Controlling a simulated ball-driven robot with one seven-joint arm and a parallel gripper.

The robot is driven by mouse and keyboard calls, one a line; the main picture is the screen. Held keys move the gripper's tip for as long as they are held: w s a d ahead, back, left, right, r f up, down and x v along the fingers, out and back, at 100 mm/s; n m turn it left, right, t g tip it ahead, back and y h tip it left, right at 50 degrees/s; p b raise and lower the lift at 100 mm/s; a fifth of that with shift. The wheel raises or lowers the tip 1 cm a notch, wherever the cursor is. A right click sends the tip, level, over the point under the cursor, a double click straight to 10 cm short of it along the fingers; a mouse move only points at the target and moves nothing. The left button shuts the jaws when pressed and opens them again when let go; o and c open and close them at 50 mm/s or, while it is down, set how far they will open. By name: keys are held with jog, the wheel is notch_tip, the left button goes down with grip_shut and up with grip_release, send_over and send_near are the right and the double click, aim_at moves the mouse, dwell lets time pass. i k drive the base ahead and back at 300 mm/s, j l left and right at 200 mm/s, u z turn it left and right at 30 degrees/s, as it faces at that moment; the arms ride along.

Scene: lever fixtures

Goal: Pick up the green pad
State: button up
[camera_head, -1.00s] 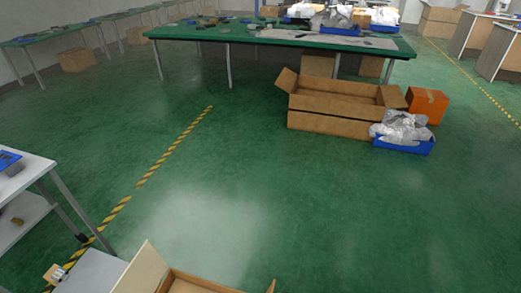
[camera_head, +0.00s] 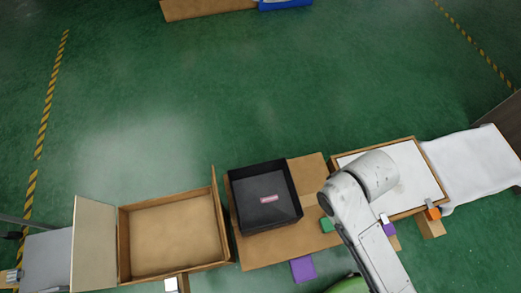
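A small green block-like piece (camera_head: 327,224), which may be the green pad, shows in the head view on the brown board, right of the black tray and just left of my arm. My arm covers the area beside it, so I cannot tell its full extent. A rounded light-green shape (camera_head: 348,286) is cut off at the bottom edge; I cannot tell what it is. My grey-white arm rises from the bottom right over the board and the white panel. My gripper cannot be made out in this view.
A black tray (camera_head: 264,197) stands on the brown board (camera_head: 312,172). Left is an open wooden box (camera_head: 172,236). Right are a wood-framed white panel (camera_head: 412,166) and white cloth (camera_head: 474,168). Purple pieces (camera_head: 303,269) (camera_head: 389,229) and an orange piece (camera_head: 433,213) lie nearby. Open green floor lies beyond.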

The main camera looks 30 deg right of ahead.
aim_at(327, 226)
jog(key=k+l, duration=0.15)
jog(key=k, duration=0.3)
jog(key=k+l, duration=0.15)
jog(key=k, duration=0.3)
jog(key=k+l, duration=0.15)
jog(key=k, duration=0.25)
jog(key=k+l+z, duration=0.1)
jog(key=k, duration=0.35)
jog(key=k+l+u, duration=0.1)
jog(key=u, duration=0.15)
jog(key=k+l+u, duration=0.25)
jog(key=i+l, duration=0.4)
jog(key=i+l+u, duration=0.15)
jog(key=i+l, duration=0.3)
jog(key=l, duration=0.15)
jog(key=i+l, duration=0.35)
jog(key=l, duration=0.15)
jog(key=i+u, duration=0.05)
